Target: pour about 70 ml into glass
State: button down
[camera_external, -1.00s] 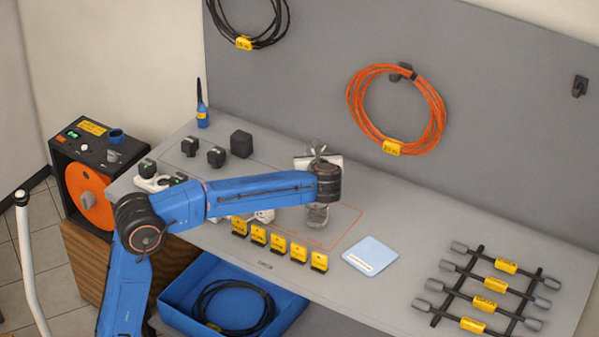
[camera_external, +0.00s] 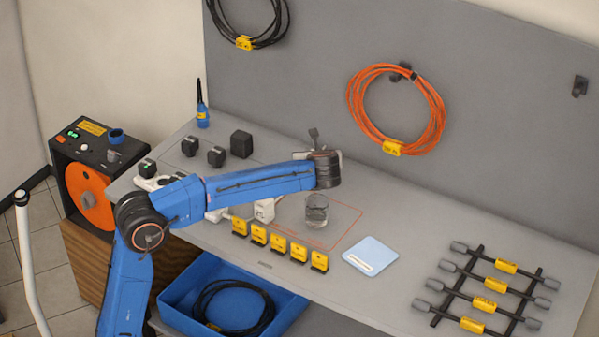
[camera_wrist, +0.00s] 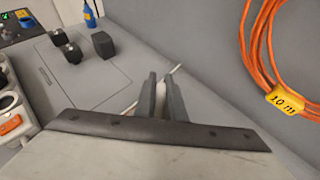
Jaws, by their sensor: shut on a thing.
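The clear glass (camera_external: 317,212) stands upright on the bench, inside an orange outlined area. It seems to hold some clear liquid, but the level is hard to read. My gripper (camera_external: 313,134) is above and behind the glass, apart from it. In the wrist view my gripper's two dark fingers (camera_wrist: 161,78) are close together on a narrow pale thing (camera_wrist: 160,101). Most of that held thing is hidden; a white edge (camera_external: 301,156) shows beside my wrist in the external view. I cannot tell its full shape, its tilt or whether anything flows.
Yellow tags (camera_external: 278,246) stand in a row before the glass, with a white block (camera_external: 264,210) to its left. A pale blue pad (camera_external: 370,255) lies to the right. Dark blocks (camera_external: 241,144) stand behind the arm. Orange cable (camera_external: 440,115) hangs on the panel.

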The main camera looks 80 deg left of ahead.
jog(key=shift+a+f+h, duration=0.55)
jog(key=shift+f+h, duration=0.3)
jog(key=shift+h, duration=0.15)
jog(key=shift+w+a+f+g+h+b, duration=0.15)
jog(key=shift+a+f+h+b, duration=0.1)
jog(key=shift+f+h, duration=0.45)
jog(key=shift+s+a+f+g+h+b, duration=0.1)
jog(key=shift+a+f+g+h, duration=0.1)
jog(key=shift+f+h, duration=0.45)
jog(key=shift+w+a+f+h+b, duration=0.15)
jog(key=shift+a+f+h+b, duration=0.1)
jog(key=shift+a+f+h, duration=0.65)
jog(key=shift+w+a+f+h+b, duration=0.1)
jog(key=shift+a+f+h+b, duration=0.1)
jog(key=shift+a+f+h, duration=0.6)
jog(key=shift+w+a+f+g+h+b, duration=0.15)
jog(key=shift+a+f+h, duration=0.15)
jog(key=shift+f+h, duration=0.3)
jog(key=shift+s+a+f+g+h+b, duration=0.1)
jog(key=shift+a+f+h, duration=0.3)
jog(key=shift+h, duration=0.45)
jog(key=shift+w+a+f+g+h+b, duration=0.15)
jog(key=shift+a+f+h, duration=0.1)
jog(key=shift+f+h, duration=0.35)
